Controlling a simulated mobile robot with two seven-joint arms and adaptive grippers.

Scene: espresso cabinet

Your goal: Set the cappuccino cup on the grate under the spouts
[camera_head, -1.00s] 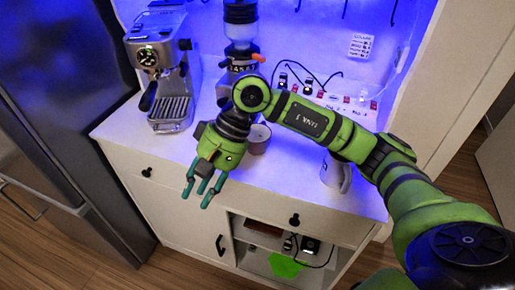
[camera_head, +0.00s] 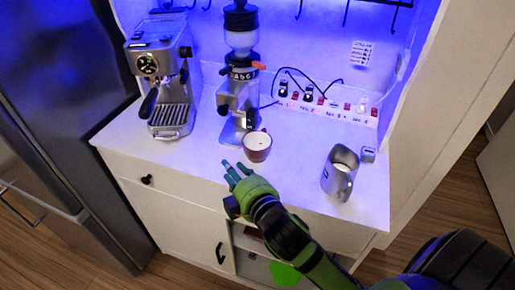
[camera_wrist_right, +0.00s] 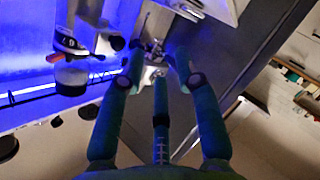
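The cappuccino cup (camera_head: 257,149) is reddish brown with a pale inside. It stands upright on the white counter, in front of the grinder. The espresso machine (camera_head: 160,68) stands at the left of the counter, and its grate (camera_head: 171,122) is bare below the spouts. My right gripper (camera_head: 237,170) is just below and left of the cup in the head view, near the counter's front edge and apart from the cup. In the wrist view its fingers (camera_wrist_right: 158,68) are spread with nothing between them. I cannot make out the cup there. My left gripper is not in view.
The grinder (camera_head: 240,95) stands between the machine and the labelled switch panel (camera_head: 325,108). A metal milk jug (camera_head: 339,175) and a small box (camera_head: 368,154) are at the right. Counter between machine and cup is clear. A fridge (camera_head: 65,110) borders the left.

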